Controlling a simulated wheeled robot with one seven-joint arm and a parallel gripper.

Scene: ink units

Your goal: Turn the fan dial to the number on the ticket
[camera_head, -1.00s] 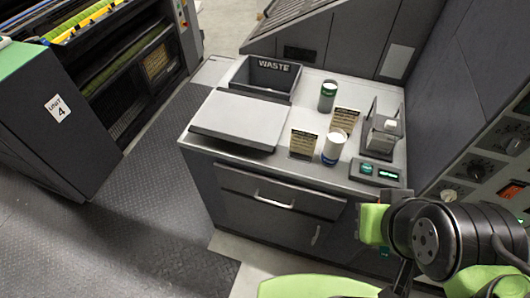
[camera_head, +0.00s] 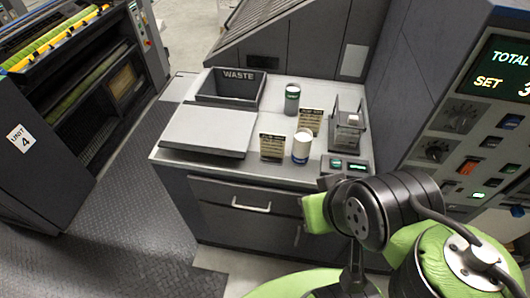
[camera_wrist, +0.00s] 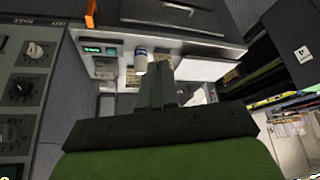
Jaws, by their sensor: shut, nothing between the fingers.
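The control panel (camera_head: 450,150) at the right carries dark round dials, an upper one (camera_head: 461,117) and a lower one (camera_head: 434,151); I cannot read which is the fan dial. In the wrist view the panel is at the left, with a white knob (camera_wrist: 34,50) and a black dial (camera_wrist: 20,90). Two small dark-and-tan cards, a front one (camera_head: 271,148) and a rear one (camera_head: 311,122), stand on the counter; either may be the ticket, and their print is illegible. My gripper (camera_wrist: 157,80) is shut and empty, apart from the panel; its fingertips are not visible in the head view.
A screen (camera_head: 500,70) reads TOTAL and SET. Floor at left (camera_head: 130,215) is clear.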

